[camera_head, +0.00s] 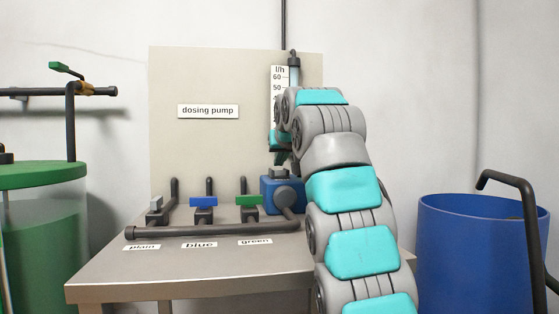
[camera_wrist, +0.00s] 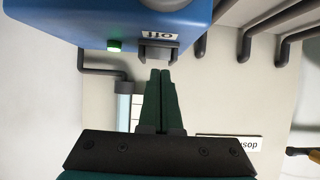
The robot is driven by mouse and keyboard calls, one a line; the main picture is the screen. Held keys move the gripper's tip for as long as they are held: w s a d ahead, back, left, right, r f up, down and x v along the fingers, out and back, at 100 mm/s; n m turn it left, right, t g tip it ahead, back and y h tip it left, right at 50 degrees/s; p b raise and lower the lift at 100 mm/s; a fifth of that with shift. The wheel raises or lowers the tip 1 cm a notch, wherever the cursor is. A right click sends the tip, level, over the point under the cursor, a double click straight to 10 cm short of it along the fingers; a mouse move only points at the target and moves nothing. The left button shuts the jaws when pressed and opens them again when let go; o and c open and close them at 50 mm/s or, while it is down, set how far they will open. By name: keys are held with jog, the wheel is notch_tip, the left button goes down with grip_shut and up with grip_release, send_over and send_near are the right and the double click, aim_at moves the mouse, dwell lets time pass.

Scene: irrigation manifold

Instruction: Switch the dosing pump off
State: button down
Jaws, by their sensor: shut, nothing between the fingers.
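The dosing pump is a blue box (camera_head: 270,196) on the bench, at the right end of the pipework. It fills the top of the wrist view (camera_wrist: 90,18), upside down, with a grey switch (camera_wrist: 158,53) beside an "off" label (camera_wrist: 159,36). A green lamp (camera_wrist: 114,45) next to the switch looks lit. My gripper (camera_head: 281,160) is above the pump, pointing down. In the wrist view its fingers (camera_wrist: 160,72) are together and empty, with the tips close to the switch. I cannot tell whether they touch it.
Grey, blue (camera_head: 208,202) and green (camera_head: 248,201) valve handles stand left of the pump, above a dark pipe (camera_head: 200,231). A flow scale (camera_head: 278,80) is on the panel behind my arm. A green tank (camera_head: 40,185) stands left, a blue barrel (camera_head: 465,250) right.

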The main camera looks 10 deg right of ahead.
jog(key=shift+s+f, duration=0.15)
jog(key=shift+f, duration=0.1)
jog(key=f+b, duration=0.1)
jog(key=b, duration=0.3)
jog(key=shift+s+a+f+t, duration=0.1)
jog(key=shift+s+f+t, duration=0.05)
jog(key=shift+f+t, duration=0.25)
jog(key=shift+r, duration=0.45)
jog(key=shift+r+p, duration=0.9)
